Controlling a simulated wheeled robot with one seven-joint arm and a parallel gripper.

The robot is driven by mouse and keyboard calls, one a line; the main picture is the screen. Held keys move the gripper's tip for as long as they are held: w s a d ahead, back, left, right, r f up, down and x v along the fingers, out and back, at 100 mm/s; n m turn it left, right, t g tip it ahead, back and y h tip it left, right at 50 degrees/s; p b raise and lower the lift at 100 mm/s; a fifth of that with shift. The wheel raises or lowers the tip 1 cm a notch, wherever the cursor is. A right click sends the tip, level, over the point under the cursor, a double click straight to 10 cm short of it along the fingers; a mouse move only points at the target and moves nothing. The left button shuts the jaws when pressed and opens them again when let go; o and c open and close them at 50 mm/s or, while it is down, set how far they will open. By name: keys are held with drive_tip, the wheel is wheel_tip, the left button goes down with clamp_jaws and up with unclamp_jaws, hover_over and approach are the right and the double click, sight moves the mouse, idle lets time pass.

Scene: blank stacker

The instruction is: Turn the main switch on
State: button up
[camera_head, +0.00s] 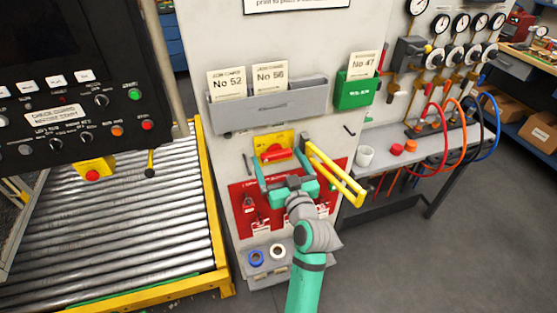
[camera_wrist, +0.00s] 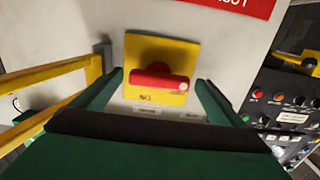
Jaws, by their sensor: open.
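The main switch is a red rotary handle (camera_head: 276,153) on a yellow square plate (camera_head: 260,142) on the pale cabinet front. In the wrist view the red handle (camera_wrist: 158,81) lies about level across its yellow plate (camera_wrist: 140,48). My gripper (camera_head: 285,168) is open in front of the cabinet, close to the switch. In the wrist view, the fingers of my gripper (camera_wrist: 162,90) stand on either side of the handle's lower part, with nothing between them that I can see gripped. I cannot tell whether they touch the handle.
A yellow barred frame (camera_head: 336,175) juts from the cabinet right of the switch, close to my gripper. A red board (camera_head: 240,200) with hanging items is below. Grey card holders (camera_head: 260,106) and a green one (camera_head: 352,94) are above. A roller conveyor (camera_head: 120,230) lies left.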

drive_tip(key=shift+w, duration=0.1)
drive_tip(key=c, duration=1)
drive_tip(key=shift+c, duration=0.2)
drive_tip(key=shift+m, duration=0.4)
drive_tip(key=m, duration=1.2)
drive_tip(key=shift+r+m, duration=0.1)
drive_tip(key=shift+m, duration=0.3)
drive_tip(key=m, duration=0.4)
drive_tip(key=shift+m, duration=0.3)
